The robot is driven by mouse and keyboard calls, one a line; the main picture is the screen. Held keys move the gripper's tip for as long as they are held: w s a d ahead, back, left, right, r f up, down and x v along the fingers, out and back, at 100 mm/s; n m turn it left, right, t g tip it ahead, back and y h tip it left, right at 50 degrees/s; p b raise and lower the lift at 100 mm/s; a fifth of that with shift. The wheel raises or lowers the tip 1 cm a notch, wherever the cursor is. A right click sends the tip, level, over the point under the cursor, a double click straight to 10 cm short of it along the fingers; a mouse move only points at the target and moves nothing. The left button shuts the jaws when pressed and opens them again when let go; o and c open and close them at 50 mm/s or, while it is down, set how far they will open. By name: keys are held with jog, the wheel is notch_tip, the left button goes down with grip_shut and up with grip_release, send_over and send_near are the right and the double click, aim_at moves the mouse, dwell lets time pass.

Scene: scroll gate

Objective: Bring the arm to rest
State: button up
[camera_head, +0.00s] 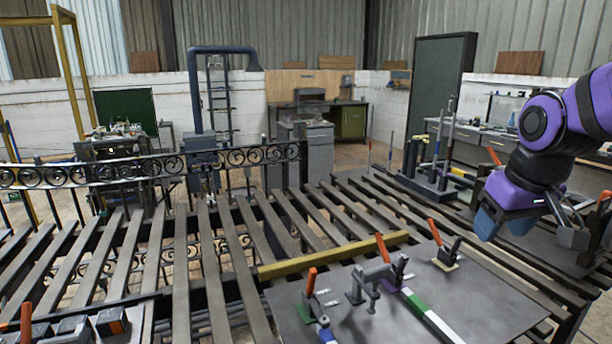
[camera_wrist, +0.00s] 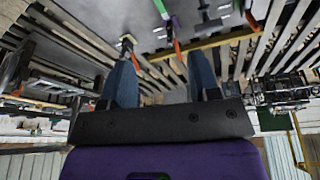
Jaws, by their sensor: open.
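My gripper (camera_head: 503,222) hangs at the right side of the head view, at the end of my purple and black arm. Its blue fingers point down above the right part of the slatted bench. In the wrist view my gripper (camera_wrist: 163,85) shows two blue fingers standing well apart with nothing between them. The gripper is open and empty. It looks clear of the bench, though the exact height is hard to tell.
The slatted bench (camera_head: 226,262) fills the foreground. A grey plate (camera_head: 400,310) with orange-handled clamps (camera_head: 444,250) lies at its front right, beside a yellow bar (camera_head: 332,256). A scrollwork gate panel (camera_head: 250,155) stands behind at left. A rack of upright rods (camera_head: 432,165) stands at the back right.

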jog(key=s+r+m+t, duration=0.1)
jog(key=s+r, duration=0.3)
jog(key=s, duration=0.9)
jog(key=shift+a+r+m+t, duration=0.2)
jog(key=shift+a+m+t, duration=0.1)
jog(key=shift+t, duration=0.1)
jog(key=shift+w, duration=0.1)
jog(key=shift+c, duration=0.4)
dwell(0.6)
